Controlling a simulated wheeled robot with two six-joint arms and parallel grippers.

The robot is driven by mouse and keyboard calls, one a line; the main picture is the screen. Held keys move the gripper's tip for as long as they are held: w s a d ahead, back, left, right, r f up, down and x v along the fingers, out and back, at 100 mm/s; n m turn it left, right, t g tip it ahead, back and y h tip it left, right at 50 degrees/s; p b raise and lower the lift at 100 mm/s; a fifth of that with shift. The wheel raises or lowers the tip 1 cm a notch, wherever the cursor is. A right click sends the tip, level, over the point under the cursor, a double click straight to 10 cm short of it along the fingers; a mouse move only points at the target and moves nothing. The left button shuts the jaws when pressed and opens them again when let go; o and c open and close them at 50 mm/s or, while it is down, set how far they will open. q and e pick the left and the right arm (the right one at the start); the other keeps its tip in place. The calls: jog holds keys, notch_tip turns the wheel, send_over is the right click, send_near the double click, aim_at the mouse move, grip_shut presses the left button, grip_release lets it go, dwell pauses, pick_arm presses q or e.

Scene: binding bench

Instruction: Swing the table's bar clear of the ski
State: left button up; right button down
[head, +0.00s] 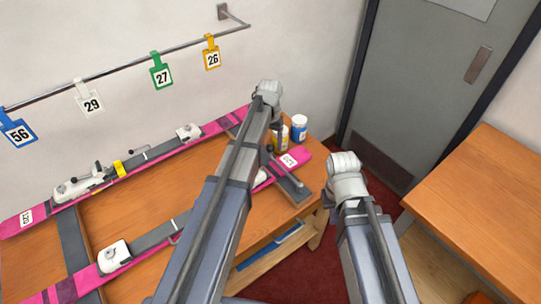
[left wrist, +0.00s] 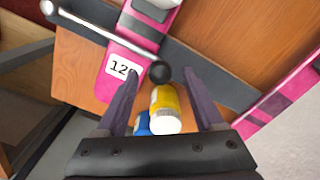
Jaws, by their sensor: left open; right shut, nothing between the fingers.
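The bar is a silver rod (left wrist: 105,38) with a black ball knob (left wrist: 160,74) in the left wrist view. It lies across the near pink ski (left wrist: 128,50), beside its number label; I cannot tell whether it touches. In the head view my left arm hides most of the bar. The same ski (head: 75,285) lies along the front of the wooden table (head: 150,205). My left gripper (left wrist: 160,71) is open, its fingertips either side of the knob in the picture, not closed on it. My right gripper is hidden; only its arm shows.
A yellow bottle (left wrist: 163,105) and a blue one (left wrist: 142,124) stand near the table's right end, beyond the fingers. A second pink ski (head: 205,132) lies along the back. Number tags hang from a wall rail (head: 120,68). A wooden bench (head: 480,200) stands at right.

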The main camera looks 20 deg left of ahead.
pick_arm(q)
notch_tip(320, 180, down, 5)
jog(key=b, duration=0.4)
jog(key=shift+c, duration=0.3)
grip_shut()
jog(key=shift+a, duration=0.1)
jog(key=shift+s, duration=0.15)
dwell(0.7)
